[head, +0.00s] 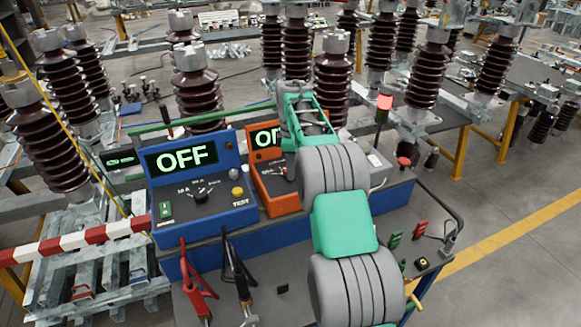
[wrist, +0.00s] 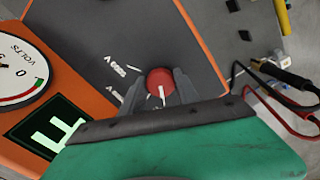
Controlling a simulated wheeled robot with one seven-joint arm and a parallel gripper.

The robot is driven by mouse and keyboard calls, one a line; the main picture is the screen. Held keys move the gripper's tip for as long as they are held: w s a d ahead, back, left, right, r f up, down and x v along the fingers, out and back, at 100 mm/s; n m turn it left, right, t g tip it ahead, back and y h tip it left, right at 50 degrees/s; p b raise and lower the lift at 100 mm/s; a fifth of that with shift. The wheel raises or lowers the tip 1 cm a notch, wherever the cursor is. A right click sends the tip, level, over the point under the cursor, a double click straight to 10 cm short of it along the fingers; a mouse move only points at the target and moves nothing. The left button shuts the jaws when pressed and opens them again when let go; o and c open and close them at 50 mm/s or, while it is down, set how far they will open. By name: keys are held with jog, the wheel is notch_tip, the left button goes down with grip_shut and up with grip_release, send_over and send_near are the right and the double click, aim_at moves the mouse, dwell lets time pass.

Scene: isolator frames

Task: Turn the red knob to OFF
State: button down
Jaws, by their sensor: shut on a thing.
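In the wrist view the red knob (wrist: 160,80) is a round cap on the dark panel of an orange box. My gripper (wrist: 158,84) has one grey finger on each side of the knob and is shut on it. A white pointer line on the knob runs toward the palm. White lettering beside the knob reads upside down and is partly hidden by a finger. In the head view the orange box (head: 283,204) stands right of a blue box, and my arm covers its right part. Its display (head: 264,138) shows "OF", the rest hidden. I cannot make out the knob there.
The blue box (head: 205,217) has a display reading OFF, a black selector and a yellow button. Red and black clamps (head: 193,270) hang in front. A red lamp (head: 385,102) and a red mushroom button (head: 404,162) stand to the right. Tall brown insulators (head: 197,90) rise behind.

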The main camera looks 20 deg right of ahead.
jog(key=c, duration=0.9)
grip_release()
notch_tip(320, 180, up, 8)
jog(key=shift+f+b, duration=0.15)
jog(key=shift+b, duration=0.35)
